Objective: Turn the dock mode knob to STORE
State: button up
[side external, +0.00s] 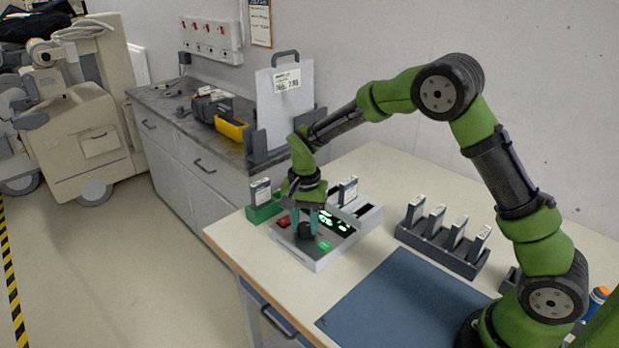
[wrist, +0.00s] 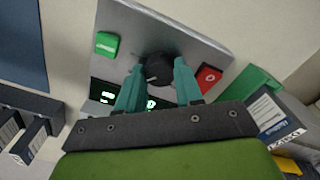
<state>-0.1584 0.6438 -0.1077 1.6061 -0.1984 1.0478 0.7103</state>
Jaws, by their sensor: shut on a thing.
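The dock's control box (side external: 300,252) is a grey panel on the table, with a black mode knob (side external: 305,231) on its face. The knob also shows in the wrist view (wrist: 157,69), with a pale pointer mark on it. My gripper (side external: 308,222) points down at the knob; its teal fingers (wrist: 158,85) are shut on the knob, one on each side. A green button (wrist: 107,43) and a red button (wrist: 208,77) flank the knob. Lit green displays (side external: 335,221) are on the panel, partly covered by my fingers in the wrist view. The knob's position labels cannot be read.
A green holder (side external: 263,212) with a module stands left of the box, and a grey holder (side external: 368,214) behind it. A dark rack (side external: 440,252) of several modules stands to the right. A blue mat (side external: 400,300) lies clear in front.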

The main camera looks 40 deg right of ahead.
aim_at(305, 225)
jog(key=shift+n, duration=0.3)
jog(key=n, duration=0.3)
jog(key=shift+n, duration=2.6)
jog(key=o, duration=1)
jog(key=shift+o, duration=0.2)
jog(key=shift+r, duration=0.1)
notch_tip(305, 225, up, 17)
